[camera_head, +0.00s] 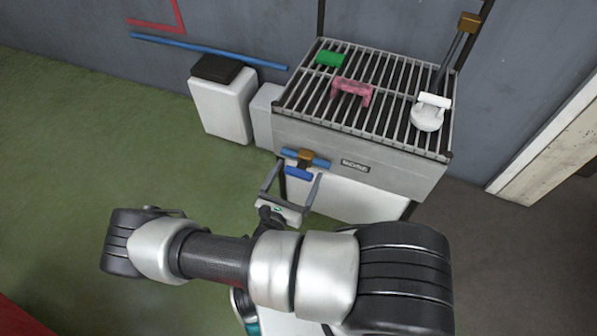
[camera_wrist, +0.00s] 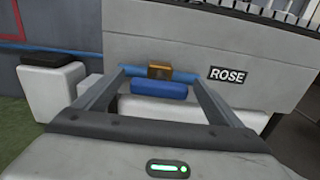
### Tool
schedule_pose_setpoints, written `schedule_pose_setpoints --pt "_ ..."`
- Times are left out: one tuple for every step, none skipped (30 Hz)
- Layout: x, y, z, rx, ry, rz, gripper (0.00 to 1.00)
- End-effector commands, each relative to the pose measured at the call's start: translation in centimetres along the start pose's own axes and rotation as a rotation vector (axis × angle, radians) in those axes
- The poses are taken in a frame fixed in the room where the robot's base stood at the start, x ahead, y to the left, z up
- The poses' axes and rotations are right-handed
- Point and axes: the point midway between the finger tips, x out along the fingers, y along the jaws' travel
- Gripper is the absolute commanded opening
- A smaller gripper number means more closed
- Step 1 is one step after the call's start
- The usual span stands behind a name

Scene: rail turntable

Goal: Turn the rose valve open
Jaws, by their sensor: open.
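The rose valve is a brass block (camera_head: 305,155) on a short blue pipe with a blue bar handle (camera_head: 298,174) just below it. It sits on the front of a grey box with a label reading ROSE (camera_wrist: 227,75). The wrist view shows the same brass block (camera_wrist: 159,71) and the blue handle (camera_wrist: 160,89), which lies level, along the pipe. My gripper (camera_head: 299,178) is open, with one finger near each end of the handle. I cannot tell whether the fingers touch it.
A slatted grate (camera_head: 388,75) tops the box and carries a green block (camera_head: 329,59), a pink handle-shaped piece (camera_head: 352,90) and a white round piece (camera_head: 427,117). A white bin with a dark lid (camera_head: 223,102) stands left of the box. Green floor to the left is clear.

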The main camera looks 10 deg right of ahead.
Motion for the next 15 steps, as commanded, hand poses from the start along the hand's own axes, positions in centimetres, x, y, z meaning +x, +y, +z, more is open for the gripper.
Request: schedule_pose_setpoints --pt "0.6 0.0 0.0 0.001 -0.001 -0.001 0.89" --pt "0.8 0.0 -0.1 0.001 0.0 -0.001 0.89" --pt "1.1 0.0 -0.1 0.001 0.001 -0.001 0.89" --pt "1.2 0.0 -0.1 0.001 0.001 -0.001 0.89" --pt "1.4 0.0 0.0 0.001 0.001 -0.001 0.89" --pt "1.5 0.0 0.0 0.001 0.001 -0.001 0.89" --pt "1.5 0.0 0.0 0.001 0.001 -0.001 0.89" --pt "1.6 0.0 0.0 0.001 0.001 -0.001 0.89" --pt "1.6 0.0 0.0 0.001 0.001 0.0 0.89" --pt "1.6 0.0 0.0 0.001 0.001 0.0 0.89" --pt "1.6 0.0 0.0 0.001 0.001 0.0 0.89" --pt "1.6 0.0 0.0 0.001 0.001 0.0 0.89" --pt "1.6 0.0 0.0 0.001 0.0 0.0 0.89" --pt "1.6 0.0 0.0 0.001 0.0 0.0 0.89" --pt "1.6 0.0 0.0 0.001 0.0 0.0 0.82"
